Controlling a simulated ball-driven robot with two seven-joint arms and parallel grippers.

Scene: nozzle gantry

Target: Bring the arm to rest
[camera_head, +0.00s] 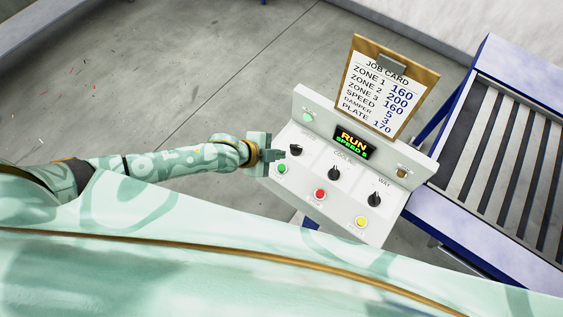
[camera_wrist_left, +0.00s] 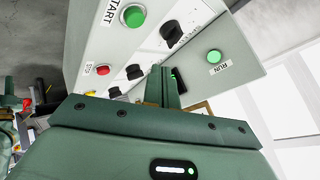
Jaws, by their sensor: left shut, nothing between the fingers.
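My left gripper (camera_head: 276,154) is shut and empty. It hangs at the left edge of the white control panel (camera_head: 330,206), close to the leftmost black knob (camera_head: 295,150). I cannot tell whether it touches the panel. In the left wrist view the closed fingers (camera_wrist_left: 167,88) point toward the panel, with the green START button (camera_wrist_left: 133,16), a black knob (camera_wrist_left: 171,33) and the lit green RUN lamp (camera_wrist_left: 213,57) beyond them. My right gripper is not in view.
The panel's display (camera_head: 352,140) reads RUN with a speed line below. Red (camera_head: 320,194) and yellow (camera_head: 361,222) buttons sit along its front. A job card (camera_head: 387,86) stands behind. A slatted roller conveyor (camera_head: 500,150) is at right. The grey floor (camera_head: 170,80) at left is open.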

